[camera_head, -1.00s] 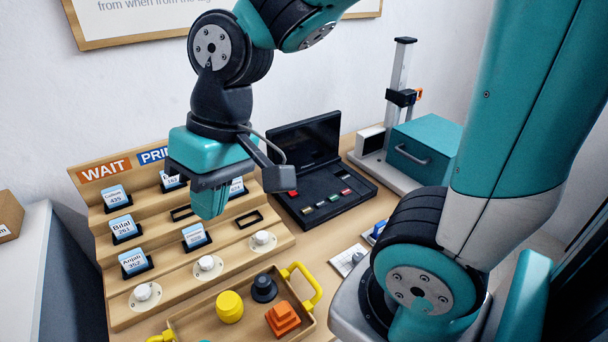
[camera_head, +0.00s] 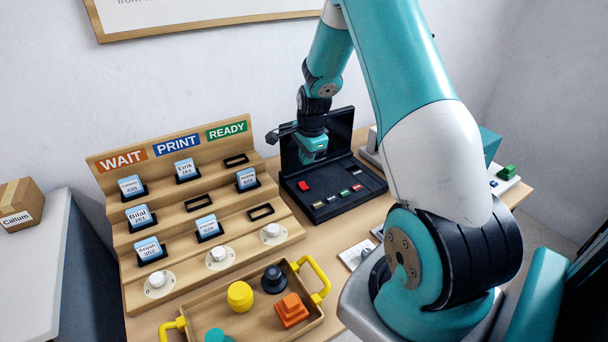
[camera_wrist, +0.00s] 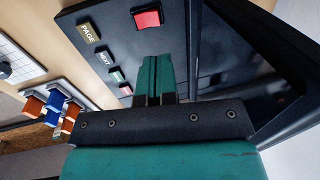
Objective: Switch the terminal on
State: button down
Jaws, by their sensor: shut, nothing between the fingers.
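The terminal (camera_head: 335,203) is a black console with an upright dark screen (camera_head: 342,130), standing on the table right of the rack. Its red switch (camera_head: 304,186) sits at the left of the panel, with several small coloured buttons to its right. In the wrist view the red switch (camera_wrist: 147,18) shows near the top, just beyond the fingertips. My gripper (camera_head: 310,158) is over the back left of the console, in front of the screen. Its teal fingers (camera_wrist: 155,60) are shut together and empty. I cannot tell whether the fingertips touch the panel.
A stepped rack (camera_head: 200,215) with WAIT, PRINT and READY signs holds several name cards. A wooden tray (camera_head: 262,318) with yellow handles holds coloured shapes. A teal box (camera_head: 490,145) stands behind my arm.

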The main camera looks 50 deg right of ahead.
aim_at(303, 181)
jog(key=f, duration=0.2)
jog(key=w+f, duration=0.1)
jog(key=f, duration=0.2)
jog(key=f+p, duration=0.1)
jog(key=f, duration=0.1)
jog(key=shift+w+d+f, duration=0.1)
jog(key=shift+w+f, duration=0.1)
jog(key=shift+f, duration=0.05)
